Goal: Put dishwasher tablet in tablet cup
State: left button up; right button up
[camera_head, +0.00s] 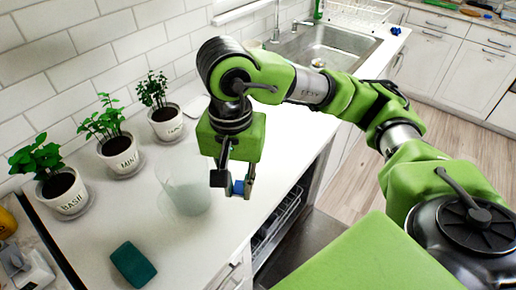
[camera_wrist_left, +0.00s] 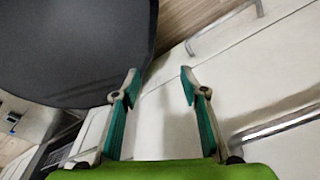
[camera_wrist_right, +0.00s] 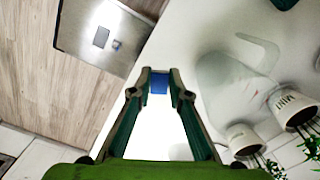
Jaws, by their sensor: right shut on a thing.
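My right gripper (camera_head: 234,184) is shut on a small blue dishwasher tablet (camera_head: 238,188) and holds it over the counter's front edge. The tablet also shows between the fingertips in the right wrist view (camera_wrist_right: 159,83). In that view the open dishwasher door (camera_wrist_right: 75,40) lies at upper left, apart from the gripper. A small dispenser with a grey rectangle, seemingly the tablet cup (camera_wrist_right: 101,37), is set in its steel inner face. In the head view the cup is hidden. My left gripper (camera_wrist_left: 160,75) is open and empty, in front of pale cabinet fronts with bar handles.
A translucent pitcher (camera_head: 185,190) stands on the counter left of my right gripper. Potted herbs (camera_head: 118,152) line the wall behind it. A teal sponge (camera_head: 133,264) lies at the front. The dishwasher rack (camera_head: 278,217) shows below the counter edge. A sink (camera_head: 325,47) is farther back.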

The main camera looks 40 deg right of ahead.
jog(key=shift+m, duration=0.4)
jog(key=w+d+f+p, duration=0.1)
jog(key=w+f, duration=0.1)
jog(key=w, duration=0.2)
jog(key=w+d+f+p, duration=0.1)
jog(key=w+f+p, duration=0.1)
jog(key=w+f, duration=0.1)
jog(key=w+d+f+p, duration=0.1)
jog(key=w+d+f, duration=0.1)
jog(key=w, duration=0.3)
jog(key=shift+w+f+p, duration=0.25)
jog(key=shift+f+p, duration=0.15)
jog(key=shift+f, duration=0.2)
jog(key=shift+w+f, duration=0.4)
jog(key=shift+f, duration=0.1)
notch_tip(320, 180, down, 3)
jog(key=shift+r+p, duration=0.1)
jog(key=shift+p, duration=1.15)
pick_arm(q)
notch_tip(320, 180, up, 7)
jog(key=s, duration=0.2)
jog(key=shift+s+g, duration=0.25)
jog(key=shift+g, duration=0.05)
pick_arm(e)
jog(key=shift+f, duration=0.25)
pick_arm(q)
jog(key=shift+f, duration=0.1)
